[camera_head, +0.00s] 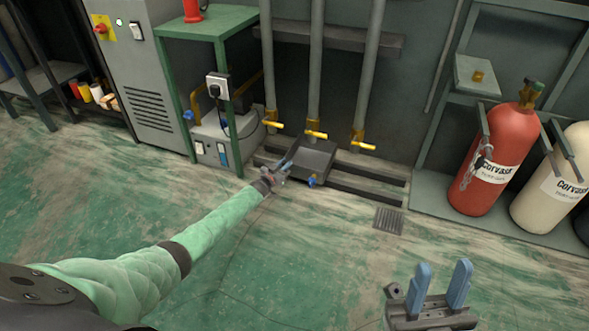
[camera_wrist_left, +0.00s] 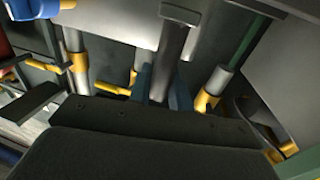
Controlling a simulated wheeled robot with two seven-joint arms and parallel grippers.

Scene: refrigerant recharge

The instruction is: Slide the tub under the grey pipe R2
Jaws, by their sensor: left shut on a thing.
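The dark grey tub (camera_head: 317,160) sits low on the floor rails, below the pipe ends, with a blue tap (camera_head: 312,181) on its front. My left gripper (camera_head: 287,164) is at the tub's left side and shut on a part of it, seemingly a handle. In the left wrist view, the fingers (camera_wrist_left: 164,88) close around a grey post. Three grey pipes come down the wall: left (camera_head: 266,65), middle (camera_head: 316,65) and right (camera_head: 372,65). No R2 label is readable. The tub appears below the middle pipe. My right gripper (camera_head: 440,288) is open and empty, far from the tub.
Yellow-handled valves end the pipes just above the tub. Bare rails (camera_head: 365,187) extend to the right. A green-framed stand (camera_head: 190,90) with a machine is at the left. Red (camera_head: 492,160) and cream cylinders stand at the right. A floor drain (camera_head: 388,221) lies in front.

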